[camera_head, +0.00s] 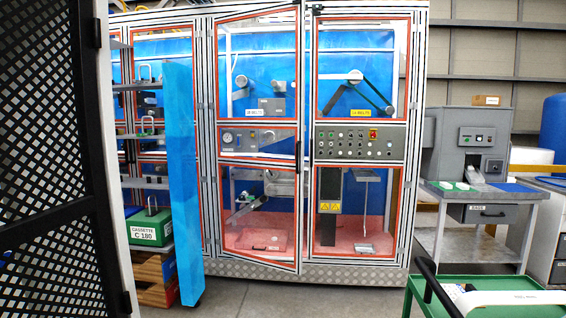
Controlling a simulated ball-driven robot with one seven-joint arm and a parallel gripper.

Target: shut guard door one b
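A tall machine cabinet (366,147) with metal-profile guard doors edged in orange-red fills the middle of the camera_head view. The middle guard door (213,140) stands ajar. Its right edge swings out toward me and its bottom edge slants down to the right. The label behind its upper pane (258,112) ends in "BELTS", but its code is too small to read surely. The right guard door (410,150) looks flush with the cabinet front. I cannot tell for certain which door is marked one b. My gripper is not in view.
A black mesh panel (50,160) stands close on the left. Beside it are a shelf rack with a green cassette box (150,228) and a blue upright panel (182,180). A green cart (490,285) and grey workbench (480,235) stand right. Bare floor (300,298) shows before the cabinet.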

